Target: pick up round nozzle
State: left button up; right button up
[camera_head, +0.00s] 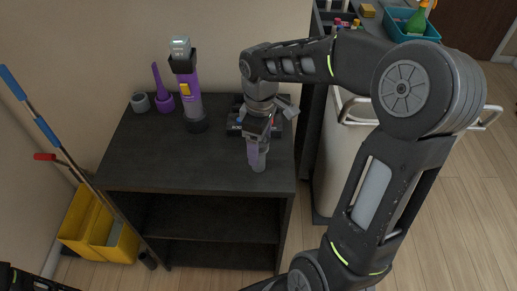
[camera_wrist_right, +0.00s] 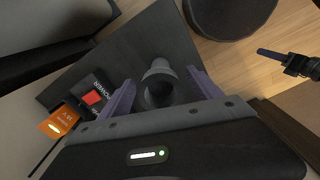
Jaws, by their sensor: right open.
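A grey round nozzle (camera_wrist_right: 158,88) with a hollow opening stands on the dark table, between the two purple-grey fingers of my right gripper (camera_wrist_right: 158,92). The fingers are apart, one on each side of it, with visible gaps. In the head view the nozzle (camera_head: 258,163) shows just below my right gripper (camera_head: 257,151), near the table's front right. What looks like my left gripper (camera_wrist_right: 275,54) is at the right edge of the right wrist view, off over the floor; its jaws are not clear.
On the dark table (camera_head: 150,172) stand a grey ring-like piece (camera_head: 140,102), a purple pointed nozzle (camera_head: 163,97) and a purple vacuum (camera_head: 187,92). A black box with a red patch (camera_wrist_right: 92,98) and an orange block (camera_wrist_right: 64,120) lie beside the nozzle. A yellow bucket (camera_head: 90,225) stands left.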

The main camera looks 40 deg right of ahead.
notch_tip(320, 180, down, 2)
jog(key=shift+f, duration=0.1)
jog(key=shift+c, duration=0.5)
jog(key=c, duration=1.3)
